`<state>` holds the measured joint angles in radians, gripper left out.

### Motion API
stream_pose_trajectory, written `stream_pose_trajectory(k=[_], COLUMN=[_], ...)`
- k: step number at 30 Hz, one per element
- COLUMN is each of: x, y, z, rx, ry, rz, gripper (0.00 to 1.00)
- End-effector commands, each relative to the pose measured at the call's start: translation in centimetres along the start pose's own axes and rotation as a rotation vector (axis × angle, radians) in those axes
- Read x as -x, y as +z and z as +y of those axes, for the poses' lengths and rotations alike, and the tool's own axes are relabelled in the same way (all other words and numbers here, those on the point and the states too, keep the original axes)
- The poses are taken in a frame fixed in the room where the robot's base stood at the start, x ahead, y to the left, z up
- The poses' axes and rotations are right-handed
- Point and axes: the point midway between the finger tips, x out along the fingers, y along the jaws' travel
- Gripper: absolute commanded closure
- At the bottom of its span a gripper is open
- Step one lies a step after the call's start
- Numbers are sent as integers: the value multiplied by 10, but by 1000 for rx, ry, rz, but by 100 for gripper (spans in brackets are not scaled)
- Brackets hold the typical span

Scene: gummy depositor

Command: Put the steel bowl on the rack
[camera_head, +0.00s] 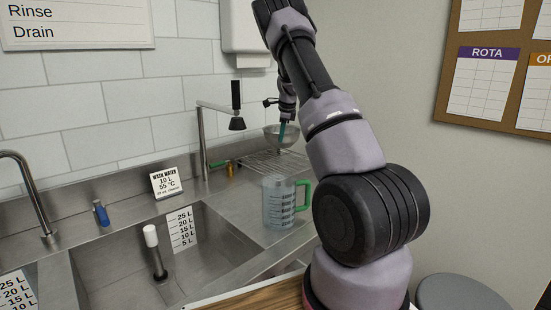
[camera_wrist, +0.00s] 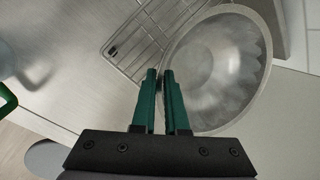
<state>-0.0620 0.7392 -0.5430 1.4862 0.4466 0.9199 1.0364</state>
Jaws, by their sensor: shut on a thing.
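The steel bowl (camera_head: 287,138) is in the head view at the far right of the counter, by the wall. In the wrist view the bowl (camera_wrist: 232,65) is large, its open inside facing the camera. My gripper (camera_wrist: 161,75) is shut on the bowl's near left rim with its green fingers. It also shows small in the head view (camera_head: 282,134). The wire rack (camera_head: 262,163) lies on the counter below the bowl. In the wrist view the rack (camera_wrist: 146,42) is at the left of the bowl and partly hidden by it. I cannot tell whether the bowl touches the rack.
A clear measuring jug (camera_head: 279,203) with a green handle stands in front of the rack. A tap (camera_head: 203,140) rises left of the rack. The sink (camera_head: 120,255) holds a white-topped post (camera_head: 152,240). A wash water sign (camera_head: 166,184) and a blue bottle (camera_head: 101,213) stand behind it.

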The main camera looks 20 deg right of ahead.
Motion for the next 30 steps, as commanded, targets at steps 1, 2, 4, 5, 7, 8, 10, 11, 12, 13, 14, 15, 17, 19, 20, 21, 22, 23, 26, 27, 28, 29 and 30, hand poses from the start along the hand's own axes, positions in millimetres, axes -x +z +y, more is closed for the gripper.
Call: stream_pose_trajectory(k=[1, 2, 4, 5, 7, 8, 10, 11, 12, 13, 14, 15, 17, 19, 20, 21, 22, 23, 26, 27, 28, 29, 30], x=[-10, -16, -28, -34, -44, -47, -52, -53, -56, -58, -61, -66, -75, -84, -87, -89, -89, -89, -89, -89, -89, -89, -89], y=[-2, -4, -6, -6, -8, -8, -9, -9, -10, -10, -11, -12, -14, -15, -15, -15, -15, -15, -15, -15, -15, -15, -15], z=[4, 6, 9, 10, 13, 14, 15, 16, 16, 17, 18, 20, 22, 25, 26, 26, 26, 26, 26, 26, 26, 26, 26], rx=[-1, -1, -2, -1, -1, -1, 0, 0, 0, -1, -1, -1, -1, -2, -1, -1, -1, 0, 0, 0, 0, 0, 0], ry=[4, 5, 3, 4, 3, 3, 1, 1, 1, 1, 2, 3, 3, 3, 2, 1, 0, 0, 0, 1, 1, 1, 1], rz=[1, 2, 2, 2, 1, 1, 1, 1, 1, 1, 1, 2, 2, 1, 2, 1, 1, 1, 1, 1, 1, 1, 1], gripper=[100, 100, 100, 100, 100, 100, 100, 100, 100, 100, 100, 100, 100, 100, 100, 100, 100, 100, 100, 85, 73, 62, 59])
